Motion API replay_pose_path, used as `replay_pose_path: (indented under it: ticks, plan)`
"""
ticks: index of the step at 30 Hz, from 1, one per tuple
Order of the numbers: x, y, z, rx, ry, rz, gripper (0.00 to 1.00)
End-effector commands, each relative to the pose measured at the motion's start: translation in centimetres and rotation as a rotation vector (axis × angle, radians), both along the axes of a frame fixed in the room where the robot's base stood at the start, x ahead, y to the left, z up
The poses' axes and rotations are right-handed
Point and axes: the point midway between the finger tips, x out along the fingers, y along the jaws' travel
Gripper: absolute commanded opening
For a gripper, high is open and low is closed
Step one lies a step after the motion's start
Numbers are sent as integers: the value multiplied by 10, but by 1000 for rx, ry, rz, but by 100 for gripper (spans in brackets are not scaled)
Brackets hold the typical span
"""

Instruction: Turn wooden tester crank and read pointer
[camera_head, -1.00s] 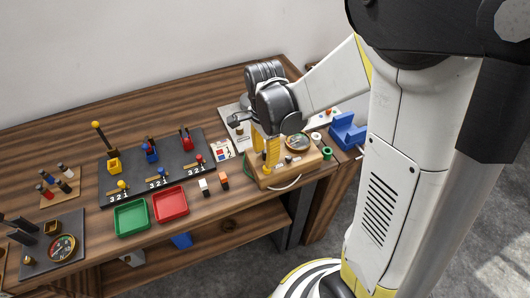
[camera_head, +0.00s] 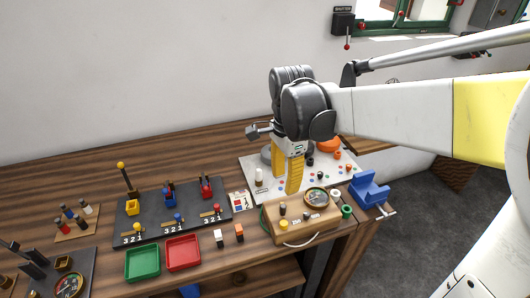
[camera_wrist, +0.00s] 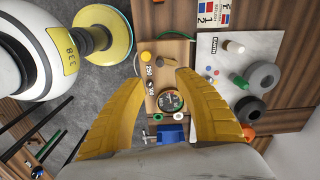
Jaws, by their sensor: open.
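The wooden tester (camera_head: 291,229) is a light wood box near the bench's front right edge. Its round pointer dial (camera_head: 317,196) sits at the back right of its top, with several small knobs and a yellow knob (camera_head: 283,225). I cannot clearly make out the crank. My gripper (camera_head: 286,182) is open and empty, its yellow fingers pointing down just behind the tester in the head view, apart from it.
A white board (camera_head: 262,190) with small parts lies behind the tester. A blue vise-like block (camera_head: 370,189) and green spool (camera_head: 346,211) stand right of it. Red (camera_head: 183,252) and green (camera_head: 142,262) trays and a dark 3-2-1 board (camera_head: 150,234) are left.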

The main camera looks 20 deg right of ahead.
Motion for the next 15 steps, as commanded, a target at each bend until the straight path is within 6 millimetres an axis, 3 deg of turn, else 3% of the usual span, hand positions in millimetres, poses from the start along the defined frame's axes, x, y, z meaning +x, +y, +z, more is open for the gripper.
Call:
replay_pose_path:
  ticks: [2,3,4,8,11,15]
  plan:
    - [0,0,0,0,0,0,38]
    - [0,0,0,0,0,1,28]
    - [0,0,0,0,0,7,26]
    - [0,0,0,1,-1,129,26]
    - [0,0,-1,2,-2,364,26]
    - [1,0,-2,3,-3,828,26]
